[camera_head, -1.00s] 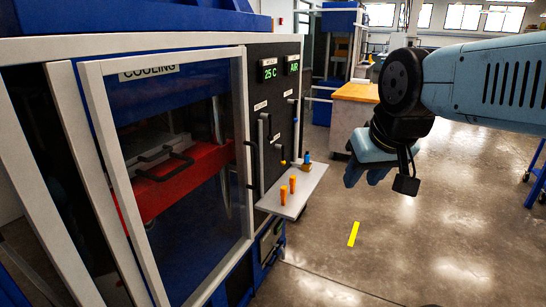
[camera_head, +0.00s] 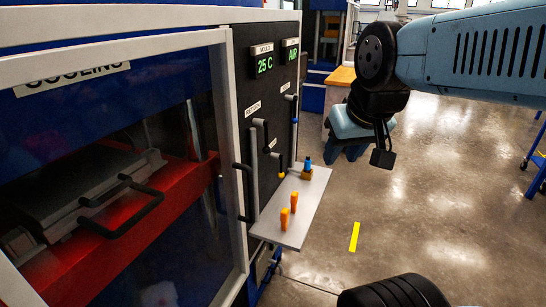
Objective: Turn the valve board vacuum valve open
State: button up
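The valve board (camera_head: 268,90) is a black panel on the machine's right side, with lit readouts of 25 C and AIR at its top.
A grey shelf (camera_head: 300,215) juts out below the board, holding two orange pegs (camera_head: 289,211) and a blue-topped piece (camera_head: 307,169). The framed glass door (camera_head: 235,160) with a black handle stands left. Floor with a yellow strip (camera_head: 354,237) is clear to the right.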

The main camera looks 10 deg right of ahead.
aim_at(281, 175)
jog(key=u, duration=0.85)
jog(key=i, duration=0.1)
jog(key=z, duration=2.15)
jog(key=k, duration=1.35)
jog(key=u, duration=0.25)
jog(key=i, duration=1.5)
